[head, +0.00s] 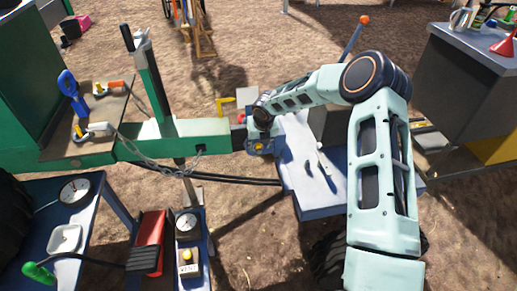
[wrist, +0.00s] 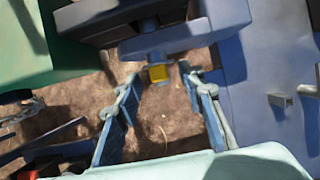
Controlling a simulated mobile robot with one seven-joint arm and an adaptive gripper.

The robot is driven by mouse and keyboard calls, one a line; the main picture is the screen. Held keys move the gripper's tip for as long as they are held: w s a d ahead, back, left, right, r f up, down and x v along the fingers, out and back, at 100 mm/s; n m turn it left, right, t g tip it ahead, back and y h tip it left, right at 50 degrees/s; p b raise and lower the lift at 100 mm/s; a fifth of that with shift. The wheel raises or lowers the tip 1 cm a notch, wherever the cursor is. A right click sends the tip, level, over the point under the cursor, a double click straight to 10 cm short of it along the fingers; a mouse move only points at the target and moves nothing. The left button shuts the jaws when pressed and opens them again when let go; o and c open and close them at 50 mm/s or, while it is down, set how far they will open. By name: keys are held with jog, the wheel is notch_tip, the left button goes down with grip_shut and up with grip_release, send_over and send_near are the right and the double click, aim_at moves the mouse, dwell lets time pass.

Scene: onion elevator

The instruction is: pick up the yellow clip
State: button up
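A small yellow piece, which looks like the yellow clip (wrist: 159,73), shows in the wrist view under a blue-grey part at the end of the beam. My gripper (wrist: 160,80) is open, with one fingertip to the left and one to the right of the yellow piece. I cannot tell whether either finger touches it. In the head view a small yellow spot (head: 258,147) shows at the end of the green beam (head: 190,128), right by the end of my arm. My fingers are hard to make out there.
A blue table (head: 308,181) with small tools stands just right of the beam end. A chain (head: 150,152) hangs along the beam. A yellow angled piece (head: 225,101) shows behind the beam. Gauges and a red block (head: 148,238) are at the lower left. Dirt ground lies below.

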jog(key=shift+f, duration=0.1)
grip_shut()
dwell(0.4)
